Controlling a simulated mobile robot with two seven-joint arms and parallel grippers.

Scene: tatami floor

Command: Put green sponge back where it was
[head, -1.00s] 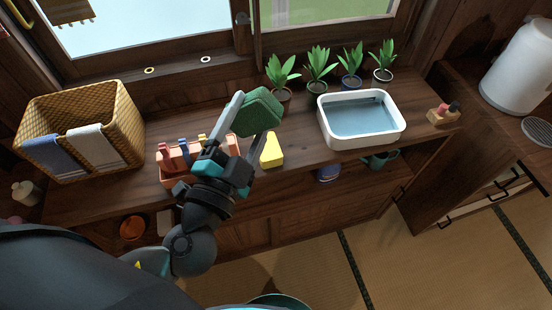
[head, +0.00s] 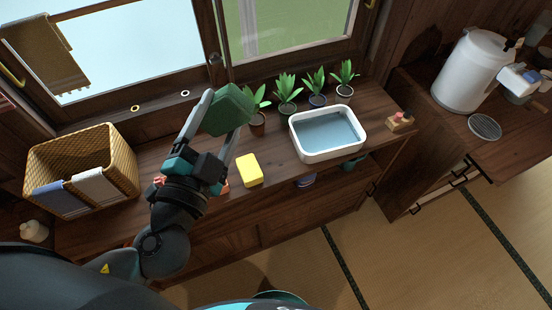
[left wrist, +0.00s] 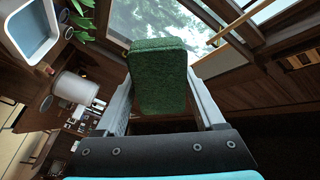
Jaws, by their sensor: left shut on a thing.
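The green sponge (head: 228,110) is a dark green block held up above the wooden counter, near the window side. My left gripper (head: 219,124) is shut on it, with one finger on each side. In the left wrist view the sponge (left wrist: 160,76) stands upright between the two fingers of my left gripper (left wrist: 162,100). A yellow sponge (head: 249,170) lies on the counter, below and to the right of the green one in the head view. A reddish-orange caddy is mostly hidden behind my left arm. My right gripper is not in view.
A wicker basket (head: 124,150) with blue and white cloths is at the left. A white basin of water (head: 337,153) is right of the yellow sponge. Several potted plants (head: 287,90) line the window. A white canister (head: 468,75) stands at the right.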

